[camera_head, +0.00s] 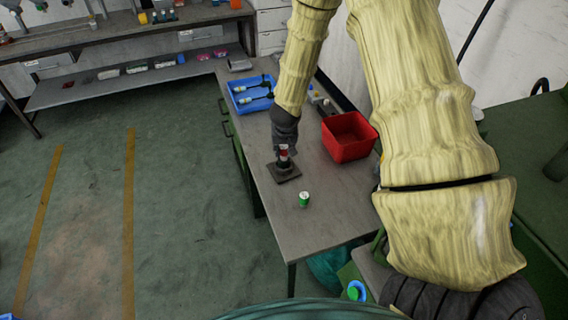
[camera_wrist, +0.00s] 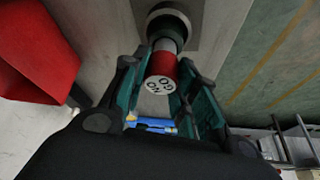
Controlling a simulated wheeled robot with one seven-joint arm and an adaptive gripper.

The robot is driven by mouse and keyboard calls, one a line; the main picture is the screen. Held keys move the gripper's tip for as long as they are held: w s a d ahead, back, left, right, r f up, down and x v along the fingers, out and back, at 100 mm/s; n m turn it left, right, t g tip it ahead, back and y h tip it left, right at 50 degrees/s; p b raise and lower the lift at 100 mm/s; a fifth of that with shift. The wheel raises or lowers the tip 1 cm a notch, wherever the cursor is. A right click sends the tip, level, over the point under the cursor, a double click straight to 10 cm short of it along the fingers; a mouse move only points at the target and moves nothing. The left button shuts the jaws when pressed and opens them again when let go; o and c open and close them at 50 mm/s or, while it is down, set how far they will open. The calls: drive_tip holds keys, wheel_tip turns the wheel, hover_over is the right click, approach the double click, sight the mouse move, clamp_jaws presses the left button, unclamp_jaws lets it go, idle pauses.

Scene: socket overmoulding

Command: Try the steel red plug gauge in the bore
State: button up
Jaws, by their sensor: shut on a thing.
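The steel red plug gauge (camera_head: 284,153) is upright in my gripper (camera_head: 285,146), over the dark bored part on a square plate (camera_head: 283,173). In the wrist view the gauge (camera_wrist: 163,68) shows a red collar, a steel body and a white end face lettered "NO GO". My gripper (camera_wrist: 163,60) is shut on it, one finger on each side. The gauge's far end meets the dark round part (camera_wrist: 168,22) in line. I cannot tell how far it is in the bore, as the mouth is hidden.
A green cylinder (camera_head: 304,200) stands near the front of the bench. A red bin (camera_head: 348,153) is to the right, and a blue tray (camera_head: 240,107) with dark parts lies further back. Bare bench (camera_head: 325,205) surrounds the plate on its right and front.

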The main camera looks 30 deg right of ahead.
drive_tip(key=shift+r+p, duration=0.5)
drive_tip(key=shift+p, duration=0.5)
idle(1.6)
drive_tip(key=shift+f+b, duration=0.3)
drive_tip(key=shift+f, duration=0.2)
idle(1.1)
drive_tip(key=shift+r+p, duration=0.6)
idle(0.6)
drive_tip(key=shift+r+p, duration=2)
drive_tip(key=shift+r, duration=0.4)
